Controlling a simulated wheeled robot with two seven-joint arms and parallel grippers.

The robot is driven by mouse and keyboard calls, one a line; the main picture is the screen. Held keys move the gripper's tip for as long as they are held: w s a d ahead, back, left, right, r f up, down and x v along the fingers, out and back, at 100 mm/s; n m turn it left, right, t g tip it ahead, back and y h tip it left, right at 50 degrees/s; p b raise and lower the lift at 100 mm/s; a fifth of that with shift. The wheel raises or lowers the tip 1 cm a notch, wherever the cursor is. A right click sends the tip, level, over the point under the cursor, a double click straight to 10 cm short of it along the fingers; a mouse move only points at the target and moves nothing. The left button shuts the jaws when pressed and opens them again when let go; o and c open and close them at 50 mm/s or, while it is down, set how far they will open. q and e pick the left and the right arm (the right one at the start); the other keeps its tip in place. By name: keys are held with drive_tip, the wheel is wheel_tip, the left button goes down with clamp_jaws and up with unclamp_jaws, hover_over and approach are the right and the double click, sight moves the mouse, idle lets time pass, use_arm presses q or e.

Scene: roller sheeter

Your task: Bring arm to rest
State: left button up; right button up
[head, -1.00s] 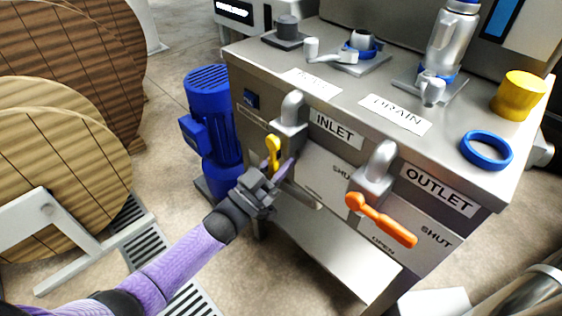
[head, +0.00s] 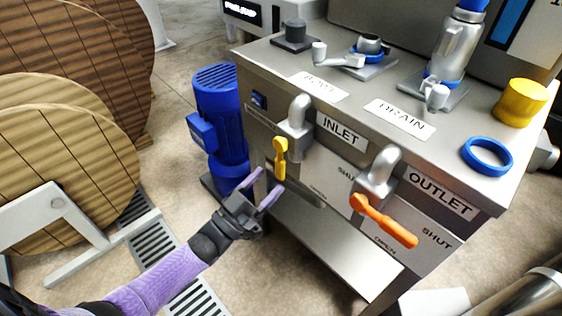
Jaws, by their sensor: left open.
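My left gripper (head: 262,189) is open and empty in the head view. It is in front of the steel cabinet (head: 340,225), below and left of the yellow valve handle (head: 280,158), and apart from it. The yellow handle hangs nearly vertical under the INLET pipe. The orange valve handle (head: 384,221) under the OUTLET pipe slants down to the right, between its SHUT and OPEN markings. My right gripper is not in view.
A blue motor (head: 218,125) stands left of the cabinet. Wooden cable reels (head: 70,150) on a white stand are at the left. A blue ring (head: 486,156) and a yellow cap (head: 520,102) lie on the cabinet top. Floor grating (head: 150,235) runs beneath my arm.

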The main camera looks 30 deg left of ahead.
use_arm(q)
drive_tip(key=v, duration=0.3)
drive_tip(key=shift+s+a+f, duration=0.15)
drive_tip(key=shift+s, duration=0.15)
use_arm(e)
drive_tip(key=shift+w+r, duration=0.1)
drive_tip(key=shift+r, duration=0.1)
use_arm(q)
drive_tip(key=shift+f, duration=0.1)
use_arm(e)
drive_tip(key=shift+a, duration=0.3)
